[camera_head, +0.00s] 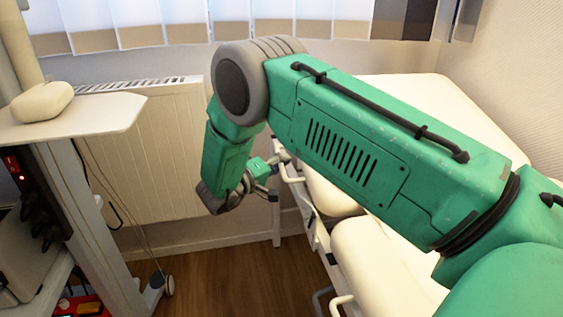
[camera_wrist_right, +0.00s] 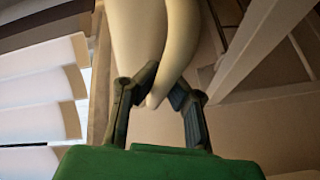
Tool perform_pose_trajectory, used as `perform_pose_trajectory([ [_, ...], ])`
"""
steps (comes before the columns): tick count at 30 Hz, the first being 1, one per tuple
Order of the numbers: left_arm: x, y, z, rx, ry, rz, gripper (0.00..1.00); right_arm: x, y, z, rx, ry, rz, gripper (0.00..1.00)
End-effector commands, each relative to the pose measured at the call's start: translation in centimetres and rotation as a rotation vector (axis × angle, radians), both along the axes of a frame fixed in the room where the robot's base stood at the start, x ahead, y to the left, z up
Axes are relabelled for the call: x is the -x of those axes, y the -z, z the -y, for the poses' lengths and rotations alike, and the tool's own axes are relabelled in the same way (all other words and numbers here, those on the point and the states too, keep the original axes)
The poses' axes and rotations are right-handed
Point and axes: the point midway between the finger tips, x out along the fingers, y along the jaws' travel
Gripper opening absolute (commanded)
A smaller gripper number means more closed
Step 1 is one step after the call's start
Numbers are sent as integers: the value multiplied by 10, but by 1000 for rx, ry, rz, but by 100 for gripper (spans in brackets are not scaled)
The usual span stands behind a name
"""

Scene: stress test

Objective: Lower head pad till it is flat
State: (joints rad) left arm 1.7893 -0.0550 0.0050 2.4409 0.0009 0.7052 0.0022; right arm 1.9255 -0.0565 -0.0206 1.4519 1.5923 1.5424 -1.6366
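The treatment couch has cream pads. A small pad (camera_head: 332,190) and a nearer pad (camera_head: 372,262) show left of and below my green arm, and a long pale pad (camera_head: 400,90) shows behind it. The arm hides much of the couch, so I cannot tell the head pad's angle. My right gripper (camera_head: 270,172) is at the couch's far left side, by a pale lever (camera_head: 291,172). In the right wrist view, the fingers of my right gripper (camera_wrist_right: 164,82) stand on either side of a cream curved lever end (camera_wrist_right: 156,92); firm contact is unclear. My left gripper is out of view.
A trolley with a pale top (camera_head: 85,115) and a rounded cream object (camera_head: 41,102) stands at the left. A radiator (camera_head: 155,160) and window blinds (camera_head: 190,20) are behind. Wooden floor (camera_head: 225,270) is clear between trolley and couch.

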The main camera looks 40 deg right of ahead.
Motion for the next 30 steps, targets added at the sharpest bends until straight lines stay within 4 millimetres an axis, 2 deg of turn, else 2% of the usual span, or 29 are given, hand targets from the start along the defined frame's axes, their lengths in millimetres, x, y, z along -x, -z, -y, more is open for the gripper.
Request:
perform_pose_trajectory([
  [4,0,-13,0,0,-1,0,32,-1,15,-5,-46,-6,-70,0],
  [9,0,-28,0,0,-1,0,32,0,55,-8,-139,-9,-235,0],
  [12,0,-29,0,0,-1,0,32,2,69,-11,-172,-13,-298,0],
  [23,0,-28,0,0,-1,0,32,3,75,-15,-184,-15,-327,0],
  [24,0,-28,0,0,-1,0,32,2,75,-15,-185,-15,-327,16],
  [25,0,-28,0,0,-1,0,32,2,75,-15,-185,-15,-327,26],
  [26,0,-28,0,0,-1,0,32,2,75,-15,-184,-15,-326,32],
  [30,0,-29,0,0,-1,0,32,3,73,-12,-182,-12,-321,32],
])
